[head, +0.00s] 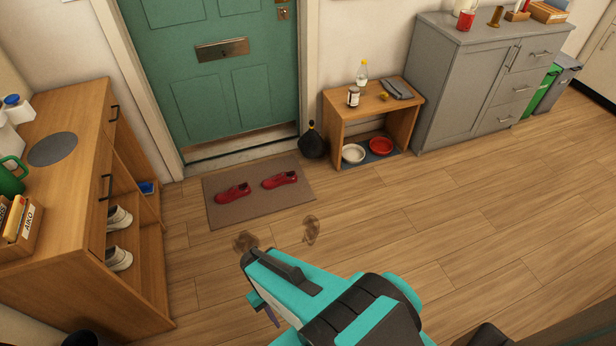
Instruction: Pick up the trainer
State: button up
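A pair of white trainers sits in the open side of the wooden cabinet at the left, one trainer (119,218) behind the other trainer (118,258). Two red shoes lie apart on the doormat, a left one (233,193) and a right one (280,180). I cannot tell which shoe the task means. My teal and black arm reaches in from the bottom, and my gripper (262,282) is above the floor, in front of the mat and right of the cabinet. It touches no shoe. Its fingers are not clear enough to tell open from shut.
The wooden cabinet (78,125) stands left, the doormat (255,205) before a green door (215,80). A small bench (338,110) with bowls beneath and a grey cabinet (450,90) stand at the back right. Brown marks (312,229) stain the floor. The right floor is clear.

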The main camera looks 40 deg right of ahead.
aim_at(281, 179)
jog(key=z, duration=0.8)
jog(key=k, duration=1)
jog(key=i, duration=0.75)
jog(key=z, duration=0.05)
